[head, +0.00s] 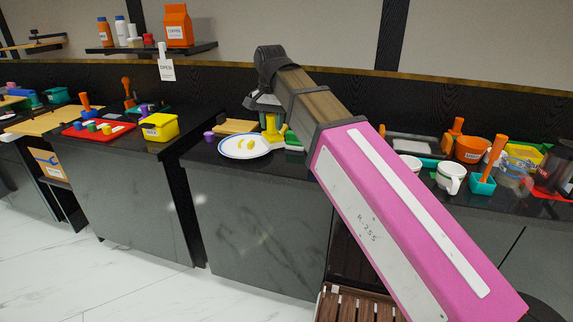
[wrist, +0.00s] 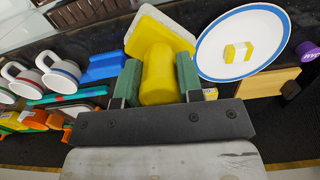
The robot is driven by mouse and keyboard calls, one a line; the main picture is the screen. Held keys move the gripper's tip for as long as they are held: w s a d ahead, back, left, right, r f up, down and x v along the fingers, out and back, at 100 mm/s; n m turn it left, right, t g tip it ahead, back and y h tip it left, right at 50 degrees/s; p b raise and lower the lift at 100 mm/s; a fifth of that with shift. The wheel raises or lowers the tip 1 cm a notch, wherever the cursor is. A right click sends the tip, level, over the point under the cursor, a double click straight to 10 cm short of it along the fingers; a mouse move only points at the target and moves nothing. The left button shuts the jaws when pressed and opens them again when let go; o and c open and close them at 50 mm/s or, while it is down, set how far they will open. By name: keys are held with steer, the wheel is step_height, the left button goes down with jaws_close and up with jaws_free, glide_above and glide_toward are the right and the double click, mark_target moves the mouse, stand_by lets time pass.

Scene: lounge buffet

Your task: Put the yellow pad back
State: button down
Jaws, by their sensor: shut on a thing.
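My gripper (wrist: 158,80) is shut on the yellow pad (wrist: 160,32) in the wrist view. Its green-lined fingers sit on both sides of the pad's thick round yellow stem, and the flat square pad spreads beyond them. In the head view the yellow pad (head: 271,129) hangs below my gripper (head: 266,103), over or close to the black counter beside the white plate. I cannot tell whether it touches the counter. My pink arm hides part of the counter to the right.
A yellow tub (head: 160,126) and a red tray (head: 98,130) stand left, across a gap. White mugs (head: 450,177) and an orange pot (head: 470,149) crowd the right.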

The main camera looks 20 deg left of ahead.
steer(key=shift+n, duration=0.3)
steer(key=shift+w+d+f, duration=0.3)
steer(key=shift+w+f, duration=1.05)
steer(key=shift+f, duration=0.5)
steer(key=shift+w+d+f, duration=0.35)
steer(key=shift+w+f, duration=1)
steer(key=shift+f, duration=0.45)
steer(key=shift+w+d+f, duration=0.3)
steer(key=shift+w+f, duration=1.05)
steer(key=shift+f, duration=0.5)
steer(key=shift+f, duration=0.1)
steer(key=c, duration=0.8)
jaws_free()
steer(key=shift+o, duration=0.2)
step_height(320, 180, up, 12)
